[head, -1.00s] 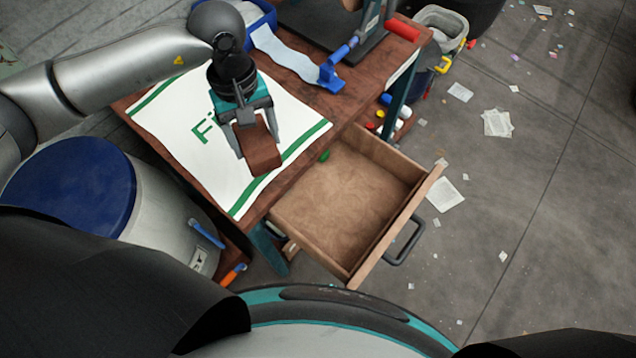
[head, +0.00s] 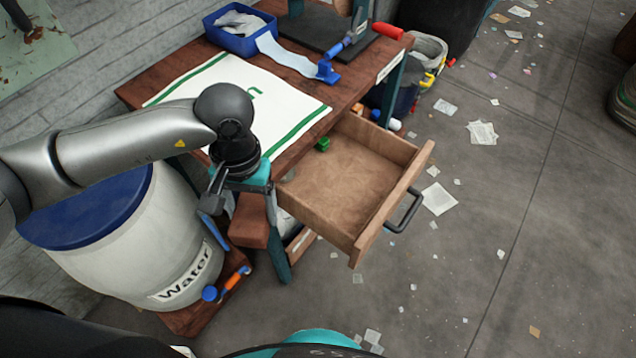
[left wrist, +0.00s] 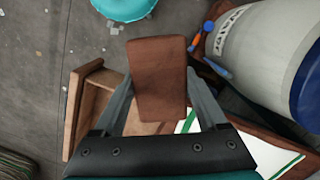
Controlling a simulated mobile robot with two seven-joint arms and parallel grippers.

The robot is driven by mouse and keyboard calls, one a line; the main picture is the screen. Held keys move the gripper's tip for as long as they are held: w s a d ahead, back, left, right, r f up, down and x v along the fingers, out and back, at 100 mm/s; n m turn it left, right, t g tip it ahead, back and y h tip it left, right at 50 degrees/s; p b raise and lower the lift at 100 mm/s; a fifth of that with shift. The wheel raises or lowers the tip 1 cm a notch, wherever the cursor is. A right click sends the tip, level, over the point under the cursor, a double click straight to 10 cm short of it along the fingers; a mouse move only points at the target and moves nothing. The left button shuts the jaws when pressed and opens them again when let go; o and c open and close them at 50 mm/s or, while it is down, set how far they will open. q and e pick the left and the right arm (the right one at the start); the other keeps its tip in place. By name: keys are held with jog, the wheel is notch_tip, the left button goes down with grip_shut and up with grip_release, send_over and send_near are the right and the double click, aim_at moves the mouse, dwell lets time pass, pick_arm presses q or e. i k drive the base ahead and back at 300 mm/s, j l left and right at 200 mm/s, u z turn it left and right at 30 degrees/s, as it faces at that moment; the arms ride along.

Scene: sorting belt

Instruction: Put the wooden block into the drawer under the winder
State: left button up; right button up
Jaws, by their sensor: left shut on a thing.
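The brown wooden block (head: 250,222) is in my left gripper (head: 243,192), which is shut on it. In the head view they are at the table's near corner, left of the open drawer and not over it. The left wrist view shows the block (left wrist: 158,78) between the two fingers. The drawer (head: 350,185) is pulled out from under the tabletop, with a small green piece (head: 322,144) at its back. The winder (head: 350,40), with a red handle, stands at the table's far end and is partly cut off. My right gripper is out of view.
A white water barrel (head: 140,240) with a blue lid stands left of the table. A white cloth with green edges (head: 285,105) lies on the tabletop, beside a blue bin (head: 240,35). Papers litter the floor at right.

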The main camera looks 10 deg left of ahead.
aim_at(331, 176)
jog(key=k+u, duration=0.1)
jog(key=u, duration=1)
jog(key=l+u, duration=0.2)
jog(key=u, duration=0.15)
jog(key=l+u, duration=0.5)
jog(key=u, duration=0.2)
jog(key=k+l, duration=0.1)
jog(key=l, duration=1.2)
jog(key=k+l, duration=0.15)
jog(key=l, duration=1.15)
jog(key=k+l, duration=0.15)
jog(key=l, duration=0.5)
